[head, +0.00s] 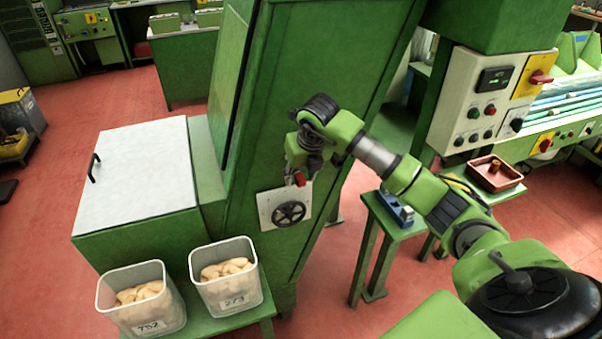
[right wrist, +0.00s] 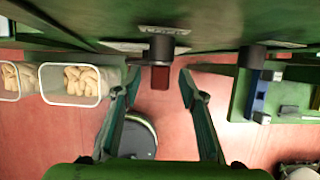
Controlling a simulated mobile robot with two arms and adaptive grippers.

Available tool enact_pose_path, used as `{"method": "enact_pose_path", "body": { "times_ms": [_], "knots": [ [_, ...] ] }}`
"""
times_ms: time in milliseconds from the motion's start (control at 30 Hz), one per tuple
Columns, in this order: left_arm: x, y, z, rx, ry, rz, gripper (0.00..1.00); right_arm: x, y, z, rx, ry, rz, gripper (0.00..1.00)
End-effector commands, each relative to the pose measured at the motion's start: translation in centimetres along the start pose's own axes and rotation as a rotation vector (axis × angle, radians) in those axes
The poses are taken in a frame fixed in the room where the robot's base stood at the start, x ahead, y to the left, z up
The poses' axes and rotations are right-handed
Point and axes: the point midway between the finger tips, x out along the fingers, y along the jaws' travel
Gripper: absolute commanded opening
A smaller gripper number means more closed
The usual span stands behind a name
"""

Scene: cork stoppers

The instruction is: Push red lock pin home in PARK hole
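The red lock pin (head: 300,179) sticks out from the white plate (head: 270,205) on the tall green machine, just above the black handwheel. In the right wrist view the red pin (right wrist: 160,78) comes out of a dark round collar (right wrist: 161,48). My right gripper (head: 297,168) is at the pin. Its two fingers (right wrist: 160,84) are spread, one on each side of the pin, with a visible gap on both sides. A small label (right wrist: 165,30) sits by the collar; I cannot read it. How deep the pin sits is hidden. My left gripper is out of view.
A black handwheel (head: 289,213) sits just below the pin. Two bins of corks, one (head: 145,320) marked 752 and one (head: 232,303) marked 273, stand at lower left. A brown tray (head: 495,180) is at right.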

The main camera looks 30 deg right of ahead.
Motion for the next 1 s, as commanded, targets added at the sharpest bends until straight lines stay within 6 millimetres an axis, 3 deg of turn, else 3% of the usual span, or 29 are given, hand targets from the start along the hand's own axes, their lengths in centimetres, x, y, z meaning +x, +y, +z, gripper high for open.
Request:
{"method": "enact_pose_path", "body": {
  "times_ms": [267, 400, 433, 1000],
  "knots": [
    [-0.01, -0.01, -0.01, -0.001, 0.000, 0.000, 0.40, 0.19, 0.00, -0.01, -0.001, 0.000, 0.000, 0.38],
    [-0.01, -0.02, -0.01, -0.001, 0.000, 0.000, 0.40, 0.17, 0.00, -0.01, -0.001, 0.000, 0.000, 0.04],
    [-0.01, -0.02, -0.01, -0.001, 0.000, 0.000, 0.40, 0.16, 0.00, -0.01, -0.001, 0.000, 0.000, 0.00],
    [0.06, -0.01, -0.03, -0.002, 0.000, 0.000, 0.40, -0.08, -0.06, -0.61, -0.002, 0.000, -0.001, 0.00]
  ]
}}
